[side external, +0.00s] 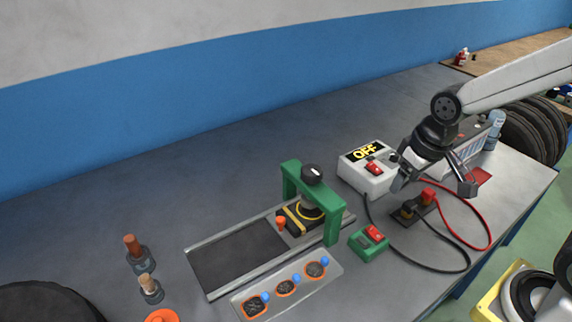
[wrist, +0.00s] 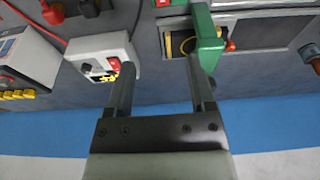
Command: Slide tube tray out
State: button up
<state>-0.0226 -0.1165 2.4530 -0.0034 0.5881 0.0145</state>
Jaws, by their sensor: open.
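The likely tube tray is a black-and-yellow carriage (side external: 300,217) with an orange knob (side external: 281,223), sitting under a green arch (side external: 331,222) on a dark railed track (side external: 235,257). My gripper (side external: 433,187) is open and empty, above the bench to the right of the arch, apart from the carriage. In the wrist view my gripper (wrist: 160,63) has its right finger overlapping the green arch (wrist: 208,45). The carriage's yellow ring (wrist: 188,45) shows partly there, and its orange knob (wrist: 231,46) sticks out past the arch.
A white box (side external: 367,168) reading OFF stands behind my gripper's left finger. A green switch box (side external: 369,242), a power strip (side external: 415,208) and red and black cables lie nearby. A plate (side external: 287,287) with orange-rimmed dishes lies in front of the track. The track's left part is clear.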

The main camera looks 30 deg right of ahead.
jog(key=w+a+r+g, duration=0.1)
jog(key=w+a, duration=0.6)
jog(key=w, duration=0.3)
jog(key=n+g, duration=0.2)
send_over(280, 219)
jog(key=shift+h, duration=0.3)
notch_tip(280, 219, down, 10)
jog(key=shift+a+f, duration=0.15)
jog(key=shift+f, duration=0.1)
jog(key=shift+f, duration=0.1)
jog(key=shift+d+f, duration=0.2)
jog(key=shift+f, duration=3.6)
grip_shut()
